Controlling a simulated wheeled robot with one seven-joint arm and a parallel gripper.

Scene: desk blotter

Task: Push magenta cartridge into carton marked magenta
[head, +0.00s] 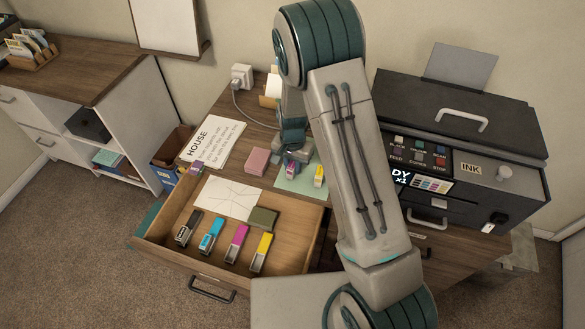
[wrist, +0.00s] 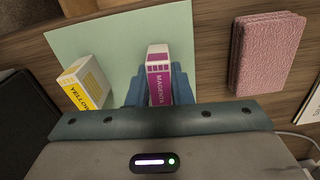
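The magenta carton (wrist: 158,75), white and magenta with its name on it, stands between the two blue fingers of my gripper (wrist: 159,88) in the wrist view. The fingers lie close against both its sides and look shut on it. I cannot tell whether it is lifted off the green blotter (wrist: 95,50). In the head view my gripper (head: 295,168) is over the blotter, and my arm hides part of that area. The magenta cartridge (head: 236,242) lies in the open drawer, between the cyan cartridge (head: 211,236) and the yellow cartridge (head: 262,252), apart from my gripper.
A yellow carton (wrist: 84,84) stands left of the magenta one in the wrist view. A pink block (wrist: 266,52) lies to the right. The drawer also holds a black cartridge (head: 188,229), a paper sheet (head: 225,198) and an olive block (head: 263,219). A printer (head: 455,130) stands right.

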